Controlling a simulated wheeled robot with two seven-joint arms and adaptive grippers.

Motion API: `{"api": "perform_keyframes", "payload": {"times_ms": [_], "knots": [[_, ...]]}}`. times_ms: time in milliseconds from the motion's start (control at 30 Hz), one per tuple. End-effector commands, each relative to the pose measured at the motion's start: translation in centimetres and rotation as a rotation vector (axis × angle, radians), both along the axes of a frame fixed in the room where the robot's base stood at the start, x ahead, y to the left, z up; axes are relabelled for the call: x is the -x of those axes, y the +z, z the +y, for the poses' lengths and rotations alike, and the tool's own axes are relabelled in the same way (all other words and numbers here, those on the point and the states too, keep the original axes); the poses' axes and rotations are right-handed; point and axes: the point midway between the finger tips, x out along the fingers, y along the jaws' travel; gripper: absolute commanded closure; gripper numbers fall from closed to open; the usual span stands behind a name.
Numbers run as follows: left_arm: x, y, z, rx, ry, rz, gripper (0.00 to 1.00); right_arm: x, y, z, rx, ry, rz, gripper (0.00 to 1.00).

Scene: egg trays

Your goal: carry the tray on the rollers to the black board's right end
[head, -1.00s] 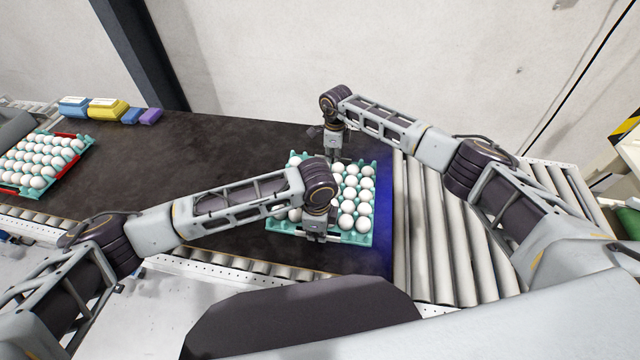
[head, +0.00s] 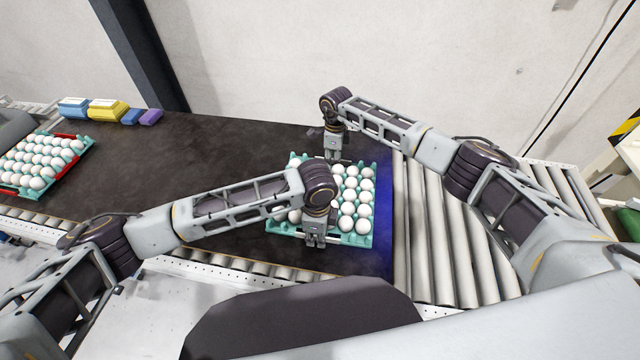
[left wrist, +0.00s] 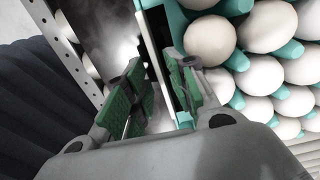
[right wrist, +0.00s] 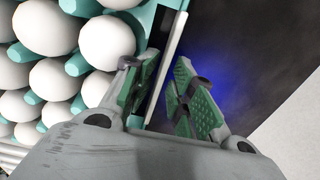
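The teal tray of white eggs (head: 371,225) lies flat on the right end of the black board (head: 210,150), left of the rollers. My left gripper (head: 315,243) is at its near edge; in the left wrist view its green pads (left wrist: 160,97) stand apart, with the tray's rim between them. My right gripper (head: 333,157) is at the far edge; in the right wrist view its pads (right wrist: 166,92) stand apart beside the rim. Both grippers look open. My left wrist hides some eggs.
Another teal egg tray (head: 78,160) with red on it lies at the board's left end. Blue, yellow and purple packs (head: 108,110) stand along the far edge. The rollers (head: 440,230) are empty. The board's middle is clear.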

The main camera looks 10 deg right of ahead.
Motion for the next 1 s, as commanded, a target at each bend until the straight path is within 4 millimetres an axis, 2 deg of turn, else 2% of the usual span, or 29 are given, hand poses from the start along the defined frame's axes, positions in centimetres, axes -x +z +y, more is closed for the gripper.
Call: {"api": "perform_keyframes", "payload": {"times_ms": [267,700,1000], "knots": [[-0.2,1.9,-0.1,0.002,0.001,-0.003,0.73,0.1,0.0,0.2,-0.002,0.002,0.002,0.73],[-0.1,6.7,-0.1,0.002,0.000,-0.002,0.73,0.1,-0.1,0.2,-0.002,0.002,0.002,0.73],[-0.1,7.8,0.0,0.000,0.000,0.000,0.73,0.1,-0.1,0.2,-0.002,0.002,0.002,0.73]]}}
